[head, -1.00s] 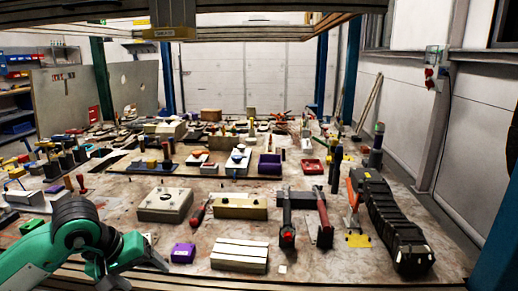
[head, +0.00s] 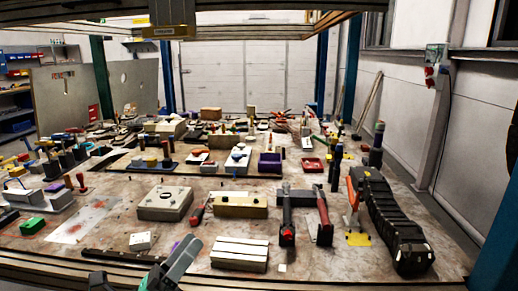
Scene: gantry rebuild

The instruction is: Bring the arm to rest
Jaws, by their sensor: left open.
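My left gripper (head: 184,250) shows at the bottom edge, left of centre, over the front of the table. It is grey with a bit of green, tilted up to the right, and open, with nothing seen in it. Most of my left arm is below the picture. The gripper partly hides a purple block behind it. My right gripper is not in view.
A white box (head: 142,241) and a black bar (head: 118,257) lie left of the gripper. A pale grooved block (head: 239,254) lies just right of it. A beige block (head: 165,203) is farther back. A black segmented chain (head: 395,222) lies at right.

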